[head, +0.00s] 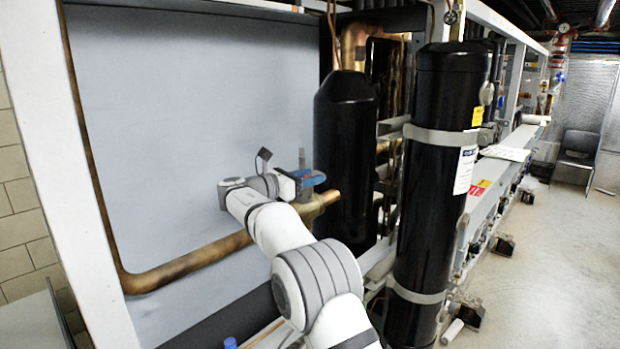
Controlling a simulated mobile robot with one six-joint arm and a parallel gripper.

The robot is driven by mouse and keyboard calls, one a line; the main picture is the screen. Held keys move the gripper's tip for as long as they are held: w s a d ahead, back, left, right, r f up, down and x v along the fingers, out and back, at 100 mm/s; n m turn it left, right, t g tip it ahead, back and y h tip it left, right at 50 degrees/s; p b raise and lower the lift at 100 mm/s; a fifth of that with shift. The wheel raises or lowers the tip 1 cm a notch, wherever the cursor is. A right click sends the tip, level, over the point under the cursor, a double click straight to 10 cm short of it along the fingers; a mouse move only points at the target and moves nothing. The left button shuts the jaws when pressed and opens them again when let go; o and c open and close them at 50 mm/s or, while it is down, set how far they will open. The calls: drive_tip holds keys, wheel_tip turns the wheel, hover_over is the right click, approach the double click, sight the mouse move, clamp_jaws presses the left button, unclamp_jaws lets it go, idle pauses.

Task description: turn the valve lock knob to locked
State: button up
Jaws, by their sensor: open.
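A brass valve (318,207) sits on the copper pipe, with a blue handle part (313,179) on top and a thin grey stem (301,158) standing up from it. The blue part appears to be the lock knob; its locked or unlocked position cannot be read from here. My gripper (292,180) is at the left side of the blue part, very close to it. It is open. Its fingertips are small and partly hidden by my wrist, so I cannot tell whether they touch the knob or stand around it.
A copper pipe (190,265) runs from the valve along the grey panel (195,120). A black cylinder (345,150) stands right behind the valve, and a taller strapped one (432,185) stands to its right. The white frame post (70,180) is at left. Floor at right (560,260) is clear.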

drive_tip(key=shift+s+a+f, duration=0.1)
drive_tip(key=shift+s+a, duration=0.05)
drive_tip(key=shift+a, duration=0.05)
drive_tip(key=b+v, duration=0.2)
drive_tip(key=v, duration=0.5)
drive_tip(key=shift+s, duration=0.1)
